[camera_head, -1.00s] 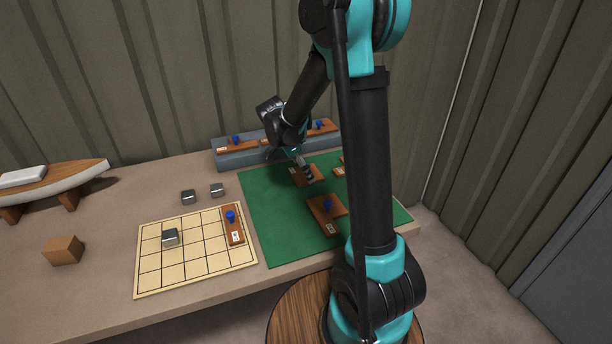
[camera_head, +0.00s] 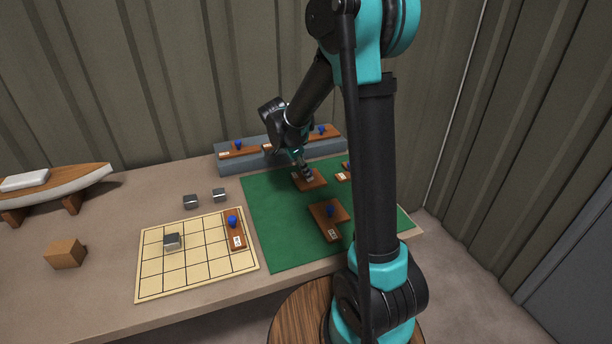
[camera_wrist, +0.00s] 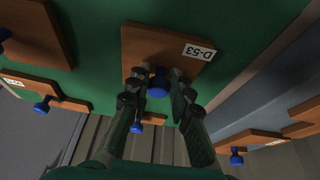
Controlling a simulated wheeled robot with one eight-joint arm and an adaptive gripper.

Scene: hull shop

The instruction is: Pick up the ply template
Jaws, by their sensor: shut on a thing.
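A brown ply template (camera_wrist: 165,48) with a blue knob and a white label reading D-53 lies under my gripper in the wrist view. My gripper (camera_wrist: 157,88) has its fingers on both sides of the blue knob and is shut on it. I cannot tell whether the template touches the mat or is slightly raised.
Another knobbed template (camera_head: 322,222) lies nearer on the mat. One (camera_head: 236,238) lies on the gridded board (camera_head: 185,283). More rest on the grey raised block (camera_head: 235,163). Metal cubes (camera_head: 190,202), a wooden block (camera_head: 65,253) and a boat model (camera_head: 55,185) stand to the left.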

